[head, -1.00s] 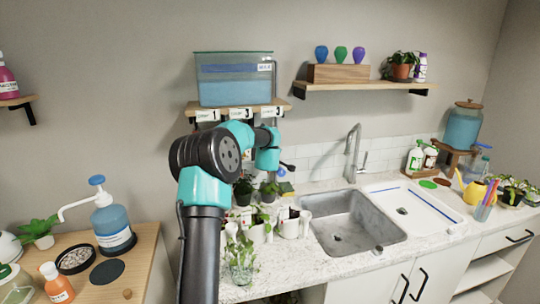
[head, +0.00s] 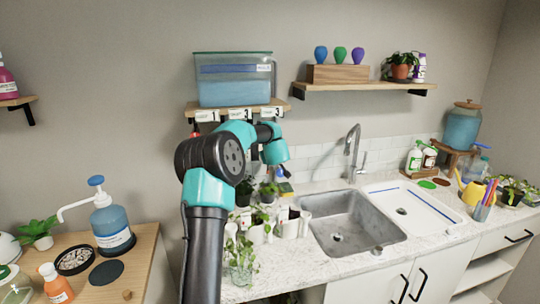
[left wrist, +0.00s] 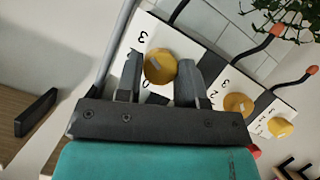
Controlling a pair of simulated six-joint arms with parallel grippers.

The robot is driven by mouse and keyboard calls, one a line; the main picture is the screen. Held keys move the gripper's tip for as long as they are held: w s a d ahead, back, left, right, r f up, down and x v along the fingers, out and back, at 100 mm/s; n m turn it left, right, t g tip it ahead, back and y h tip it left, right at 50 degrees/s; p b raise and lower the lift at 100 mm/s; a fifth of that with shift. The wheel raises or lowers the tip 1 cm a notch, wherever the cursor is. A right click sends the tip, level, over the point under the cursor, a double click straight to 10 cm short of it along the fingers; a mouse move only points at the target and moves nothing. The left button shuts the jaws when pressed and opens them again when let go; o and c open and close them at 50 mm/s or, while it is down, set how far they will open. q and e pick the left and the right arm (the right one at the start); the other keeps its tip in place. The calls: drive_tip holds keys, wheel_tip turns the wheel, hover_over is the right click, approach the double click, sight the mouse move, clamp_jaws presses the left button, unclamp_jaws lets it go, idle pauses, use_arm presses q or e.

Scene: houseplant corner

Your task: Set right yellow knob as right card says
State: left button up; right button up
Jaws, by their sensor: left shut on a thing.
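In the left wrist view my left gripper (left wrist: 159,74) is shut on a yellow knob (left wrist: 160,62), which looks like the right one. It sits on a white numbered plate with a 3 visible. Its pointer direction is unclear. Two other yellow knobs (left wrist: 237,105) (left wrist: 281,127) sit on similar plates. In the head view the right card (head: 271,112) under the wall shelf reads 3. The left card (head: 207,115) reads 1, and the middle card (head: 241,113) seems to read 3. My arm hides the knobs there. My right gripper is not in view.
A blue water tank (head: 234,85) stands on the shelf above the cards. Potted plants (head: 268,190) crowd the counter below, beside the sink (head: 352,220). Red-tipped curved pipes (left wrist: 278,30) rise near the knobs in the wrist view.

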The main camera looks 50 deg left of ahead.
use_arm(q)
drive_tip(key=shift+m, duration=0.3)
idle(0.4)
drive_tip(key=o, duration=0.9)
drive_tip(key=v, duration=1.7)
drive_tip(key=shift+w+d+r, duration=0.1)
drive_tip(key=shift+w+d, duration=0.05)
drive_tip(key=shift+d, duration=0.2)
